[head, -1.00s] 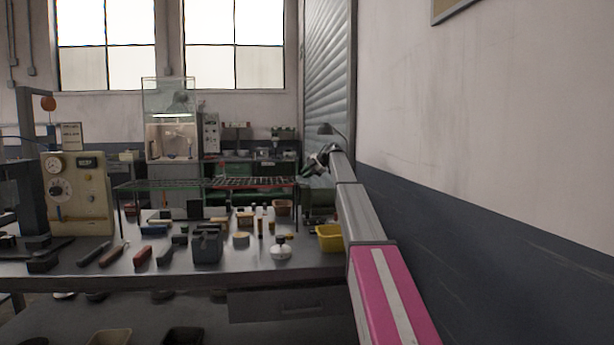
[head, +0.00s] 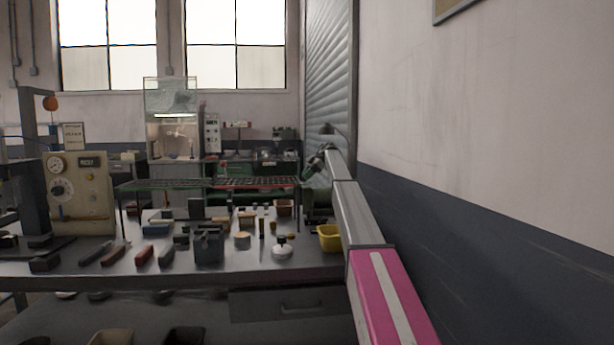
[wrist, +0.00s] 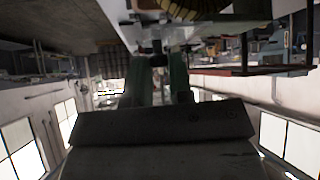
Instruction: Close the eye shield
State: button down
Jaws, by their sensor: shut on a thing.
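My gripper (wrist: 155,64) is shut in the wrist view, its two greenish fingers around a small dark piece. This piece sits at the lower edge of a pale machine part and appears to belong to the eye shield (wrist: 156,46). Most of the shield is out of frame or hard to make out, so I cannot tell its angle. A ribbed brass-coloured wheel (wrist: 190,13) shows just above. In the head view my gripper (head: 314,163) is small and dark at the far end of my outstretched arm, by the roller shutter; the shield cannot be made out there.
A workbench (head: 190,281) with several tools and a yellow bin (head: 329,238) stands left of my arm. A wire rack (head: 215,184) rises behind it. A lamp (head: 328,129) is near my gripper. The wall (head: 490,130) closes the right side.

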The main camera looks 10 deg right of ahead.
jog(key=shift+f+g, duration=0.1)
jog(key=shift+g, duration=0.2)
jog(key=c, duration=1.3)
grip_release()
jog(key=shift+w, duration=0.1)
jog(key=shift+r, duration=0.4)
notch_tip(320, 180, up, 3)
jog(key=shift+f, duration=0.1)
jog(key=s+a+r, duration=0.6)
jog(key=a+r, duration=0.1)
jog(key=a, duration=0.3)
jog(key=shift+r, duration=0.2)
jog(key=shift+a, duration=0.1)
